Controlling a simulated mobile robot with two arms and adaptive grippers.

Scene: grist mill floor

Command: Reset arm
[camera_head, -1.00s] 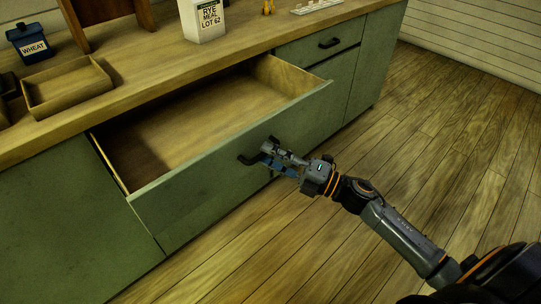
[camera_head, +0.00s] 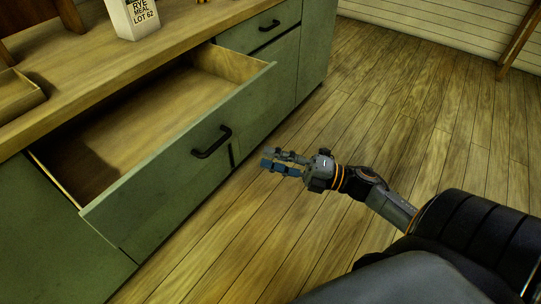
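My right gripper (camera_head: 272,160) is in front of the green cabinet, over the wood floor. It is apart from the black drawer handle (camera_head: 212,142), with a clear gap between them. Its two fingers are spread a little and nothing shows between them. The wide drawer (camera_head: 180,160) is pulled out and looks empty inside. My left gripper is not in view.
A white rye meal package (camera_head: 133,17) stands on the wooden counter (camera_head: 165,58), with a wooden tray (camera_head: 18,97) at the left. A smaller drawer (camera_head: 262,27) is shut. The plank floor (camera_head: 400,110) at the right is clear.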

